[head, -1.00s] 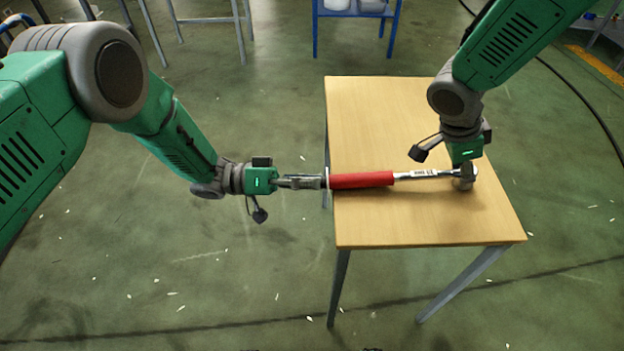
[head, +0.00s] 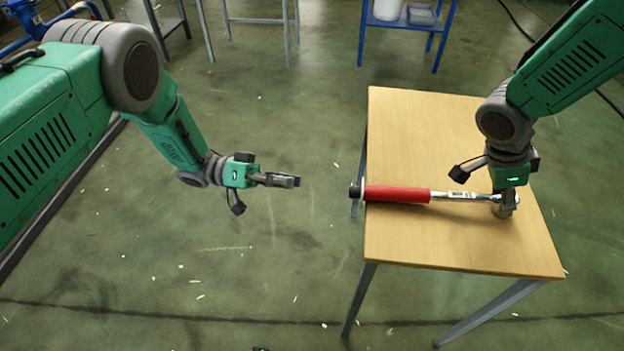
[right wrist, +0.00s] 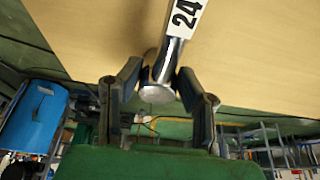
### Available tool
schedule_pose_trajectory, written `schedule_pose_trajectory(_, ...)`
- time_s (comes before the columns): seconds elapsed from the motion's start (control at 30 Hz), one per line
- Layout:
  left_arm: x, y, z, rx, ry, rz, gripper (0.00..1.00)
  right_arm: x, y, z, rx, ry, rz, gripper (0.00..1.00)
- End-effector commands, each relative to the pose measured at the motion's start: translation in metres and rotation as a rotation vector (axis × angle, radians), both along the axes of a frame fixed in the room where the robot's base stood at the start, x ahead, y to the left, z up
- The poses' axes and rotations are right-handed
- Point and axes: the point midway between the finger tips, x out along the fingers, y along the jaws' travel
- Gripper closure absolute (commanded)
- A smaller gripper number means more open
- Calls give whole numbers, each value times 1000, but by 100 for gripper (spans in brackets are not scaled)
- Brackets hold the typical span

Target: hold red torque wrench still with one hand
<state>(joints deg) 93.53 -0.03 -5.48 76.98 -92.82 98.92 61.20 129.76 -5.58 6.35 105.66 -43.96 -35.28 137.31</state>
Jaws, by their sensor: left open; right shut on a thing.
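The torque wrench with a red handle (head: 398,194) lies across the wooden table (head: 440,245). Its handle end juts slightly past the table's left edge, and its metal shaft points right. My right gripper (head: 506,206) comes from above and is shut on the wrench's metal head. In the right wrist view the head (right wrist: 160,75) sits between the two fingers, with a white label reading 24 on the shaft. My left gripper (head: 297,181) is open and empty, in the air left of the table, apart from the handle end.
A blue stand (head: 405,22) with a white container (head: 387,9) is at the back. Grey table legs stand at the back left. The green floor left of the table is clear apart from small pale scraps.

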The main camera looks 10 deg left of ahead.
Motion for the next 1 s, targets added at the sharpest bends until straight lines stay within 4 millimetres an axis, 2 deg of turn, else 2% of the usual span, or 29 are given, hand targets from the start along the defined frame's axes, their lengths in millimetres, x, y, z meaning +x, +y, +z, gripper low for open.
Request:
schedule_pose_trajectory(0.03, 0, 0, -1, 0, 0, 0, 58, -6, 4, -7, 9, 13, 1, 100)
schedule_pose_trajectory(0.13, 0, 0, -1, 0, 0, 0, 58, -6, 4, -7, 9, 14, 1, 100)
schedule_pose_trajectory(0.17, 0, 0, -1, 0, 0, 0, 58, -6, 4, -7, 9, 14, 1, 62)
schedule_pose_trajectory(0.2, 0, 0, -1, 0, 0, 0, 58, -6, 4, -7, 8, 13, 1, 47)
schedule_pose_trajectory(0.23, 0, 0, -1, 0, 0, 0, 58, -6, 4, -7, 8, 13, 1, 44)
schedule_pose_trajectory(0.63, -1, -1, 1, 0, -3, -1, 58, -2, 4, 6, 1, 2, 1, 44)
schedule_pose_trajectory(0.77, -1, -1, 1, 0, -3, 0, 58, -2, 13, 26, 1, 0, 2, 44)
schedule_pose_trajectory(1.0, -1, 0, 1, 0, -2, 0, 58, -1, 33, 73, 2, 2, 2, 44)
